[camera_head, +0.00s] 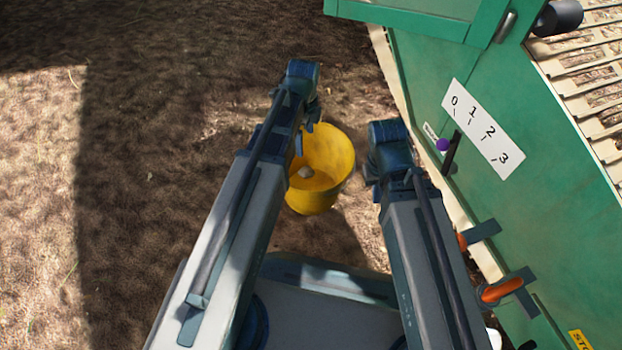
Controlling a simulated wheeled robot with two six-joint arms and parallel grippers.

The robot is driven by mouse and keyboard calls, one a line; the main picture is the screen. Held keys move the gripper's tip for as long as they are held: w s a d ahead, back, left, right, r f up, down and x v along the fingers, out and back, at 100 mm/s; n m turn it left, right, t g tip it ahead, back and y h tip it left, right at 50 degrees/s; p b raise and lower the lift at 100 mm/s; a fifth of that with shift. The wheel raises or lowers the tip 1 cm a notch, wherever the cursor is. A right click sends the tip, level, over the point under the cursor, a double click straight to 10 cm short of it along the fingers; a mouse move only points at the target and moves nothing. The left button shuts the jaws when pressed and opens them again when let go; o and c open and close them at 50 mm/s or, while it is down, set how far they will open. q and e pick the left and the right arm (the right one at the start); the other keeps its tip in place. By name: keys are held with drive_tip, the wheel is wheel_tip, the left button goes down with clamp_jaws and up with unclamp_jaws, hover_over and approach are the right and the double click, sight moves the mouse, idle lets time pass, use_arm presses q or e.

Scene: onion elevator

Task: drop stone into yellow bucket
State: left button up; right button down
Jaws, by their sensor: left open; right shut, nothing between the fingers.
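The yellow bucket (335,155) stands on the ground in the middle, between my two arms. A small pale stone (305,173) shows inside the bucket, low against its inner wall. My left gripper (304,135) is at the far left rim of the bucket, partly hidden by its own arm, open and apart from the stone. My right gripper (371,180) is just right of the bucket, partly hidden under its wrist, shut and empty. The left arm covers part of the bucket's left side.
A green machine (540,200) fills the right side, with a dial plate (483,128) numbered 0 to 3 and a purple-knobbed lever (450,150). Orange handles (500,290) stick out lower down, close to my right arm. Bare brown ground on the left is free.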

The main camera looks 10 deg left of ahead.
use_arm(q)
wheel_tip(320, 180, up, 14)
drive_tip(key=p, duration=1.3)
drive_tip(key=shift+f, duration=0.15)
drive_tip(key=s+d+r+n+y+p, duration=0.1)
drive_tip(key=s+d+r+n+p, duration=0.2)
drive_tip(key=s+d+n, duration=0.3)
drive_tip(key=s+d+r+n+p, duration=0.2)
drive_tip(key=s+d+n+p, duration=0.15)
drive_tip(key=s+n, duration=0.45)
wheel_tip(320, 180, up, 38)
drive_tip(key=d+n+p, duration=0.1)
drive_tip(key=p, duration=3.6)
drive_tip(key=shift+s, duration=0.2)
